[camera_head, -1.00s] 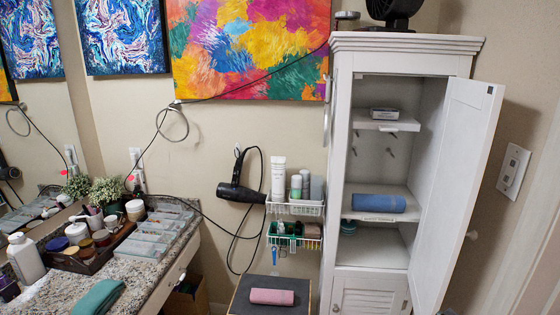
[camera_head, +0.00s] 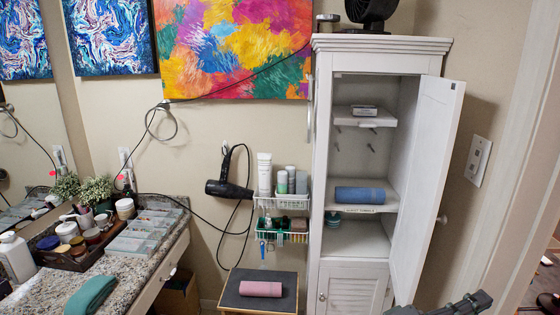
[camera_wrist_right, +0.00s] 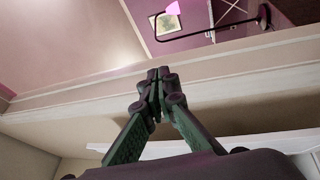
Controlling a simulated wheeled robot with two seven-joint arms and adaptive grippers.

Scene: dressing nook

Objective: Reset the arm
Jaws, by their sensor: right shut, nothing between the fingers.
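My right gripper (camera_head: 468,304) shows at the bottom right edge of the head view, in front of the open cabinet door and low in the picture. In the right wrist view its green-padded fingers (camera_wrist_right: 158,82) meet at the tips, with nothing between them. Its wrist view looks at pale wall or ceiling surfaces and a light ledge. My left gripper is not in view.
The tall white cabinet (camera_head: 320,150) stands open, its door (camera_head: 425,190) swung right. A blue rolled towel (camera_head: 360,195) lies on its shelf. A pink rolled towel (camera_head: 260,288) lies on a stool (camera_head: 232,296). A teal towel (camera_head: 92,295) lies on the cluttered counter (camera_head: 130,268).

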